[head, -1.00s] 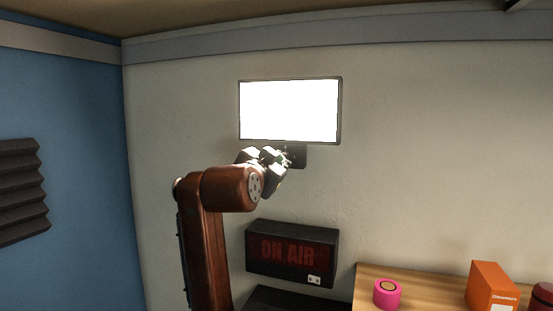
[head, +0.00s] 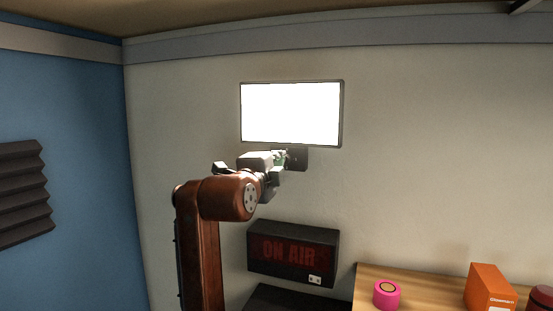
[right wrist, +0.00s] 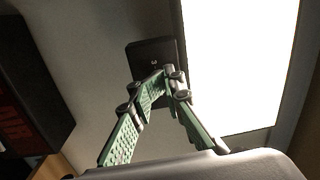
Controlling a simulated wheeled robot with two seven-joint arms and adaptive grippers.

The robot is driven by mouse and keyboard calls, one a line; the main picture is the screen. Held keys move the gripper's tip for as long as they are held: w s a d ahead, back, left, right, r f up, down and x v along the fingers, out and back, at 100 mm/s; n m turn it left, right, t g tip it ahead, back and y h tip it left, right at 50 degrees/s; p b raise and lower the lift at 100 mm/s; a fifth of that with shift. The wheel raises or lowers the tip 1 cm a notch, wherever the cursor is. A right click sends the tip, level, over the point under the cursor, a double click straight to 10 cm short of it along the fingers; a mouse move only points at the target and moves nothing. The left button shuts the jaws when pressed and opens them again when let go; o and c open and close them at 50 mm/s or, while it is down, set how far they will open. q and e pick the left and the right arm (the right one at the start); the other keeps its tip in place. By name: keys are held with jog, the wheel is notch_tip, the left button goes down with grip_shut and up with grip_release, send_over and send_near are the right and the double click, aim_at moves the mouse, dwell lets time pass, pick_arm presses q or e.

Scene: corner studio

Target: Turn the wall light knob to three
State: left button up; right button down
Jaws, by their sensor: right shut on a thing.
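The wall light (head: 291,114) is a bright white panel in a dark frame. A small black control plate (head: 298,158) sits just under it; the plate also shows in the right wrist view (right wrist: 146,54). My right gripper (head: 280,160) is at the plate's left side in the head view. In the right wrist view its green-padded fingers (right wrist: 164,84) converge, shut on the knob at the plate. The knob is hidden between the fingertips. A small pale mark shows on the plate, too small to read surely. My left gripper is out of view.
A dark ON AIR sign (head: 293,252) hangs on the wall below. A wooden surface (head: 424,285) at lower right holds a pink round object (head: 386,295) and an orange box (head: 489,287). Foam panels (head: 24,193) are on the blue wall. The wall around the light is clear.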

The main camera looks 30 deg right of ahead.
jog(key=m, duration=0.2)
jog(key=f+m, duration=0.1)
jog(key=shift+s+d+m+p, duration=0.25)
jog(key=shift+d+m+p, duration=0.05)
jog(key=shift+p, duration=0.05)
dwell(0.4)
jog(key=c, duration=2.3)
grip_release()
jog(key=shift+a, duration=0.1)
jog(key=o, duration=0.5)
jog(key=shift+w+d, duration=0.2)
jog(key=shift+d, duration=0.05)
jog(key=v, duration=1.2)
jog(key=shift+a+r, duration=0.2)
jog(key=shift+r, duration=0.05)
